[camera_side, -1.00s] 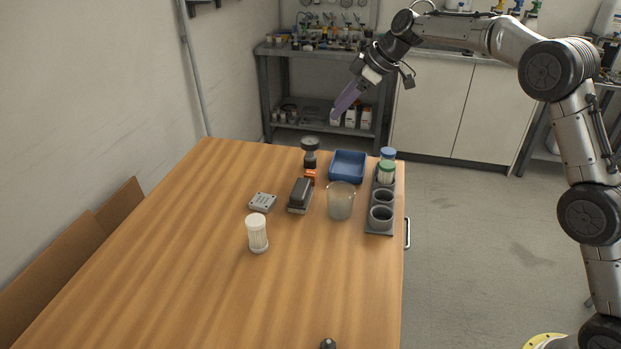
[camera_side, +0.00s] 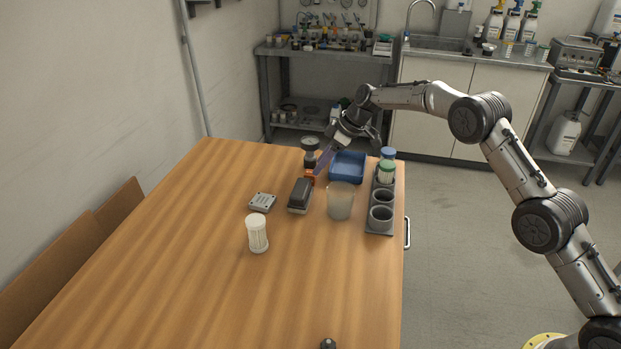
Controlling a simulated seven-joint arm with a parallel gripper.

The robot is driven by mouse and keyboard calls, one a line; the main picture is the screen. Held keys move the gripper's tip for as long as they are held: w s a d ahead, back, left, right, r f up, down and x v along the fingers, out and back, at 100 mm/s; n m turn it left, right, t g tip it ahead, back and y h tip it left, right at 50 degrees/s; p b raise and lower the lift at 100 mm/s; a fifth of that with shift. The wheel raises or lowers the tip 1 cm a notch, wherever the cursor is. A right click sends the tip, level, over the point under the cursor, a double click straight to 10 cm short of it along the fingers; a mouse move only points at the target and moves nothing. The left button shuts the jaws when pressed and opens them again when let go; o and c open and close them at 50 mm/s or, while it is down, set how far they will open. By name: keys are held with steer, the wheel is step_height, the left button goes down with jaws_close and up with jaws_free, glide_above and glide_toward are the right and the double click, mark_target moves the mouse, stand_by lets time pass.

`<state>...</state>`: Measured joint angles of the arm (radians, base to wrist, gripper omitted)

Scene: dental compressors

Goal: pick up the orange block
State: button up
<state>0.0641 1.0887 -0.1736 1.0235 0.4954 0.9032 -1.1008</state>
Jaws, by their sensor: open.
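The small orange block (camera_side: 309,179) is on the wooden table, just behind a dark grey box-shaped part and in front of a dark gauge-like part. My gripper (camera_side: 319,170) has its purple fingers pointing down and left, with the tips at or just beside the block's right side in the picture. The fingers are open. They overlap in this view, so I cannot tell whether the block is between them or whether they touch it. Part of the block is hidden.
The dark grey part (camera_side: 300,195) and the gauge-like part (camera_side: 310,149) crowd the block. A blue tray (camera_side: 348,167), a clear beaker (camera_side: 340,202) and a cup rack (camera_side: 380,228) stand to the right.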

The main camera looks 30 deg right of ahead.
steer(key=shift+x, duration=2.6)
steer(key=shift+d, duration=0.1)
jaws_close()
